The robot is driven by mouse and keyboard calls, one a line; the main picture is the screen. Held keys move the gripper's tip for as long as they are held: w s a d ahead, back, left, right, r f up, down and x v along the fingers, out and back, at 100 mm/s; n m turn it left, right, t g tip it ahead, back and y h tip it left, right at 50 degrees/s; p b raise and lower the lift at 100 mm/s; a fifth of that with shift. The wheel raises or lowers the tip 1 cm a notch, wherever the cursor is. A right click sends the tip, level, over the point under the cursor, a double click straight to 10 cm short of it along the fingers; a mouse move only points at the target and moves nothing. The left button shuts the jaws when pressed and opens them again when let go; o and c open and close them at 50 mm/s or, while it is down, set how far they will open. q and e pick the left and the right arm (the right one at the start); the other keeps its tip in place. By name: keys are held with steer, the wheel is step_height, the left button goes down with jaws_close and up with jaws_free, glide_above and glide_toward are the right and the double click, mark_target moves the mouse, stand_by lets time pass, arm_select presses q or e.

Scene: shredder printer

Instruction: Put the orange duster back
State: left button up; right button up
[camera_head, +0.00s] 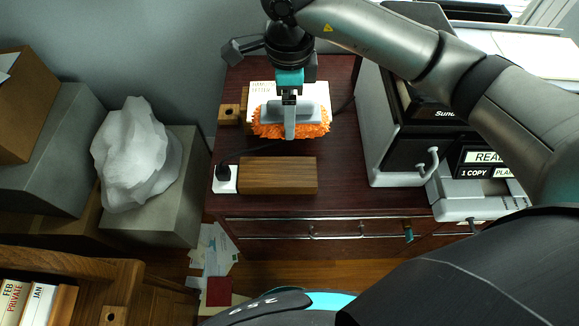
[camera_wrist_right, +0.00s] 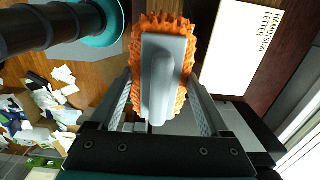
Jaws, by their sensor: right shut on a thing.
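The orange duster (camera_head: 318,126) has a shaggy orange fringe and a grey back with a raised handle. It is over the dark red cabinet top (camera_head: 345,165), in front of a white box labelled as a letter (camera_head: 262,88). My right gripper (camera_head: 289,98) comes down from above and is shut on the duster. In the right wrist view the duster (camera_wrist_right: 160,50) sits between the two fingers (camera_wrist_right: 160,108). I cannot tell whether the fringe touches anything below. My left gripper is not in view.
A brown wooden block (camera_head: 278,176) lies in front, beside a white socket with a black plug (camera_head: 224,180). A grey and black machine (camera_head: 400,150) stands right. A crumpled white mass (camera_head: 135,155) sits on a grey box at left. Papers (camera_head: 213,245) litter the floor.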

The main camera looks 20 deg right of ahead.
glide_above(289, 173)
step_height(289, 173, down, 15)
steer(key=shift+r, duration=0.1)
steer(key=shift+f+b, duration=0.5)
steer(key=shift+f, duration=2)
steer(key=o, duration=0.9)
steer(key=shift+f, duration=0.2)
steer(key=shift+c, duration=0.2)
steer(key=shift+o, duration=1.4)
steer(key=shift+r, duration=0.1)
steer(key=shift+r, duration=0.15)
step_height(289, 173, up, 12)
